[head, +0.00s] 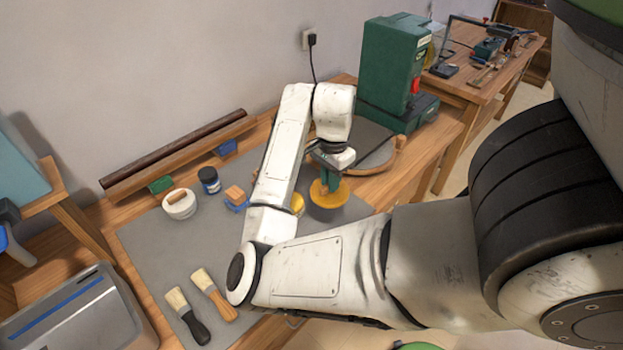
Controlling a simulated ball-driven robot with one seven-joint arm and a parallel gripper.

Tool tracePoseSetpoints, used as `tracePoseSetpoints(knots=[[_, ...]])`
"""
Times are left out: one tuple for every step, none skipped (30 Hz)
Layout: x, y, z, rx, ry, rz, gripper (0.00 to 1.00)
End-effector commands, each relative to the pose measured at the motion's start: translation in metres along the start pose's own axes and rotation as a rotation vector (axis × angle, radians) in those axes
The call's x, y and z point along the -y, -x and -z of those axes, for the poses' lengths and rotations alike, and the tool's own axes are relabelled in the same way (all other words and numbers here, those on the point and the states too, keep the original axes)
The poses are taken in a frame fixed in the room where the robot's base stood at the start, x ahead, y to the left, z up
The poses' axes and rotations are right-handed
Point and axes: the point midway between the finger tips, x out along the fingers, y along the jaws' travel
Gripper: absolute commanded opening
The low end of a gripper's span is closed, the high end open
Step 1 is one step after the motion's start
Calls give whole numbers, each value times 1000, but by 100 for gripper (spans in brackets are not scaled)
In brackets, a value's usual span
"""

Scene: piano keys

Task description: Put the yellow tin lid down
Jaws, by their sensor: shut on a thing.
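The yellow tin lid (333,197) is a round yellow disc in the head view, right of the middle of the grey mat (142,243). My gripper (330,183) points down and is shut on the lid, with its green fingers at the lid's upper side. The lid looks tilted and close over the mat's right part. I cannot tell whether it touches the mat. Another yellow thing (297,203) shows just left of it, mostly hidden behind my arm.
Two brushes (214,295) lie at the mat's front left. A white pot (180,204), a dark blue jar (209,181) and a small wooden block (235,194) stand further back. A green machine (393,72) stands back right. A grey case (79,316) is front left. The mat's left middle is clear.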

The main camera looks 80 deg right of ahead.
Motion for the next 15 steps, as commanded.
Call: tracePoseSetpoints(knots=[[-2,1,-1,1,-11,3,0],[-3,1,-2,2,-23,4,0],[-4,0,-4,2,-48,3,0],[-5,0,-6,2,-74,3,0],[-5,-1,-10,3,-106,4,0],[-6,-2,-15,3,-161,5,0],[-6,-3,-19,4,-208,4,0],[-7,-4,-24,5,-259,5,0],[-9,-5,-32,5,-337,4,0],[-10,-6,-37,5,-398,5,0],[-12,-7,-43,5,-462,5,0],[-15,-8,-51,5,-546,3,0],[-17,-9,-56,5,-609,4,0],[-20,-10,-62,5,-670,3,0],[-24,-12,-70,5,-752,2,0]])
